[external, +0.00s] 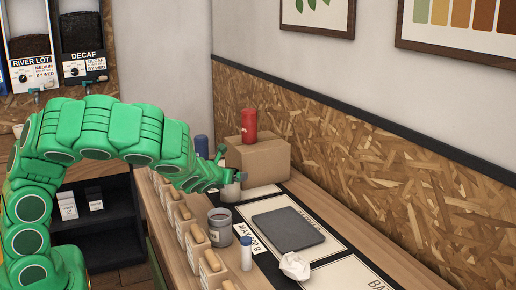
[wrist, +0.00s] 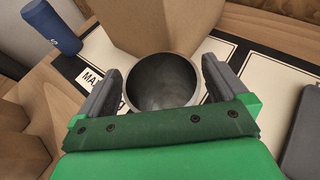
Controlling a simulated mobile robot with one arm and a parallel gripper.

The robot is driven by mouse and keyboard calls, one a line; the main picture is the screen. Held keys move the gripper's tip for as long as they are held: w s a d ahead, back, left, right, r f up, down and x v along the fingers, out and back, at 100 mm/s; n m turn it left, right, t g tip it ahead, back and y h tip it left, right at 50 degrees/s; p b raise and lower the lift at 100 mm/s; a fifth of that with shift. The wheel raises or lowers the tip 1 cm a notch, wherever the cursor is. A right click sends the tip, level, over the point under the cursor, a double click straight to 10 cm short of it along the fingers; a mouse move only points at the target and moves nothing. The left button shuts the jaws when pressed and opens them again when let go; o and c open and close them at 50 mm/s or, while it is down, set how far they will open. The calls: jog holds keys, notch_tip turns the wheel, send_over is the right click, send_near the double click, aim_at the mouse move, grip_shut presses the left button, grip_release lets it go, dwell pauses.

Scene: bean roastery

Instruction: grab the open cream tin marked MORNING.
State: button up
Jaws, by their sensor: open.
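An open, empty round tin (wrist: 163,82) with a grey inside stands between the two fingers of my gripper (wrist: 161,78) in the wrist view. The fingers are apart, one on each side of its rim; I cannot tell whether either touches it. In the external view my gripper (external: 224,172) reaches down over a small pale tin (external: 231,191) in front of the cardboard box. Its lower part shows below the gripper. No MORNING marking is readable on it from here.
A cardboard box (external: 257,163) with a red canister (external: 249,126) on top stands close behind. Another open tin (external: 220,228), a white-and-blue bottle (external: 246,254), a flat grey slab (external: 288,229) and crumpled paper (external: 295,266) lie nearer. A blue cylinder (wrist: 50,28) stands left of the box.

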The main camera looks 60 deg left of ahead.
jog(key=shift+x, duration=0.85)
jog(key=c, duration=1)
jog(key=shift+r, duration=0.15)
